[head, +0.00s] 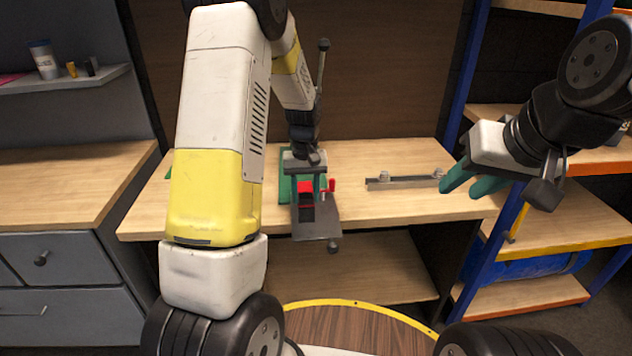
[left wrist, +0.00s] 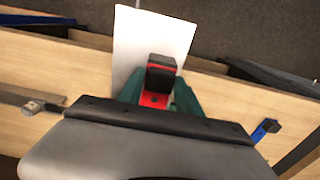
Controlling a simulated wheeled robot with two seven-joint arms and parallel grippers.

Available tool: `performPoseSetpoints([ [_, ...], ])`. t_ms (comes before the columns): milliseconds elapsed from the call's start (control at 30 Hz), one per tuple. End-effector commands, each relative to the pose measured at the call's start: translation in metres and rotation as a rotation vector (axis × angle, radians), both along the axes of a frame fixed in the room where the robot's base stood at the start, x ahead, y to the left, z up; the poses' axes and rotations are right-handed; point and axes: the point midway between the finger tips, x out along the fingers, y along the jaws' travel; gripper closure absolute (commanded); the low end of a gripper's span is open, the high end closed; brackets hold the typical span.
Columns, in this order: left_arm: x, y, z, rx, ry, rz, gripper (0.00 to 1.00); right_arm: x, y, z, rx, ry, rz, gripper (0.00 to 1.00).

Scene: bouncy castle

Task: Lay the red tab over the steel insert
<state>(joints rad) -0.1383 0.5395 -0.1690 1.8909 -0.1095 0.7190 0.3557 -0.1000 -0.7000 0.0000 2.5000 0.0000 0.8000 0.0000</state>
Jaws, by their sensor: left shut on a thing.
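My left gripper (head: 308,184) is over the front of the workbench. In the left wrist view its green fingers (left wrist: 158,95) stand on either side of a red tab (left wrist: 154,100) and are shut on it. A black block (left wrist: 161,73) with a red edge is at the tab's far end. Beyond and below is a flat pale plate (left wrist: 150,38), which also shows grey in the head view (head: 318,226). I cannot tell which part is the steel insert. Red also shows between the fingers in the head view. My right gripper (head: 474,187) is empty with its green fingers apart, at right.
A metal bar with brackets (head: 402,182) lies on the bench (head: 385,155) to the right. A blue-framed shelf (head: 490,235) stands at right, and grey drawers (head: 60,285) at left. A blue-and-black item shows in the left wrist view (left wrist: 265,130).

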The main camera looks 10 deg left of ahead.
Motion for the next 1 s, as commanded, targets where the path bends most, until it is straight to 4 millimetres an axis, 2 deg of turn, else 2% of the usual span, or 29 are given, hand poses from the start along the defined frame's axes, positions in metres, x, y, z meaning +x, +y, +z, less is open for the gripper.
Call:
performPoseSetpoints([
  [367, 0.000, 0.000, 0.001, 0.000, 0.000, 0.000, 0.99, 0.000, 0.000, 0.000, 0.000, 0.000, 0.000, 0.64],
  [400, 0.000, 0.000, 0.001, 0.000, 0.000, 0.000, 0.53, 0.000, 0.000, 0.000, 0.000, 0.000, 0.000, 0.64],
  [500, 0.000, 0.000, 0.001, 0.000, 0.000, 0.000, 0.34, 0.000, 0.000, 0.000, 0.000, 0.000, 0.000, 0.64],
  [833, 0.000, 0.000, 0.003, 0.000, -0.001, 0.000, 0.34, 0.000, 0.000, 0.000, 0.000, 0.000, 0.000, 0.64],
  [1000, 0.001, 0.000, 0.023, 0.000, -0.003, 0.000, 0.34, 0.000, 0.000, 0.000, 0.000, 0.000, 0.000, 0.64],
])
